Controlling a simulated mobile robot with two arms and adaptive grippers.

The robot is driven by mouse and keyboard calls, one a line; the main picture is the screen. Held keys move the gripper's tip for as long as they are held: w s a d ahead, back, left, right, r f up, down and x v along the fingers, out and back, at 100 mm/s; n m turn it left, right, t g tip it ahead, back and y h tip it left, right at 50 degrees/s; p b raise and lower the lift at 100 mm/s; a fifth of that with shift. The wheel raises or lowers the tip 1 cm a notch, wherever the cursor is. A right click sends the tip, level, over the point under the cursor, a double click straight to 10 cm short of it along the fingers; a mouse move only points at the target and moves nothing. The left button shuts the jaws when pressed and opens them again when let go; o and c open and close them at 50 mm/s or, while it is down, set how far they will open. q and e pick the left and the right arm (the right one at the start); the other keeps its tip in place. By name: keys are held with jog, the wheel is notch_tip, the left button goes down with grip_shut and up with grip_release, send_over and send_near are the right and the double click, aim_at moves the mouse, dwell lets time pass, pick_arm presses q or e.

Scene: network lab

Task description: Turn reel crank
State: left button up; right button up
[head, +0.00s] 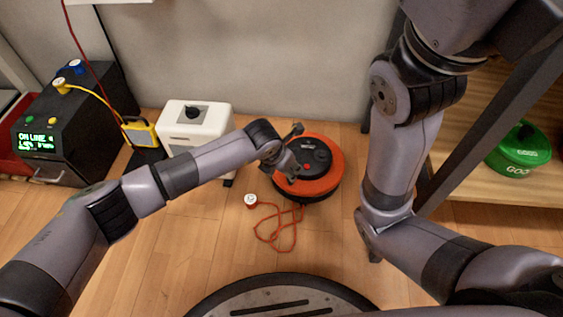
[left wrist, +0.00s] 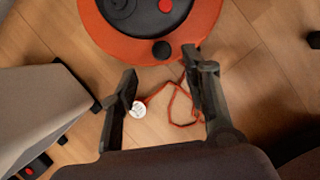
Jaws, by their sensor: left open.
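The reel (head: 328,181) is a round orange drum with a black hub and a small red button, standing on the wooden floor by the wall. In the left wrist view the orange rim (left wrist: 207,22) fills the top. A black round crank knob (left wrist: 162,49) sits near its lower edge. My left gripper (head: 294,154) is over the reel's left side in the head view. In the left wrist view its fingers (left wrist: 165,70) are spread, with the knob just beyond and between the tips, and nothing held. My right arm shows, but its gripper is out of view.
A red cord (head: 272,230) with a white plug (head: 251,200) lies loose before the reel. A white box (head: 195,120) and a black unit with a lit display (head: 40,138) stand left. A green round container (head: 518,150) sits on a wooden shelf (head: 465,190) at right.

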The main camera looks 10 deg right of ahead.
pick_arm(q)
jog(key=shift+v, duration=2.1)
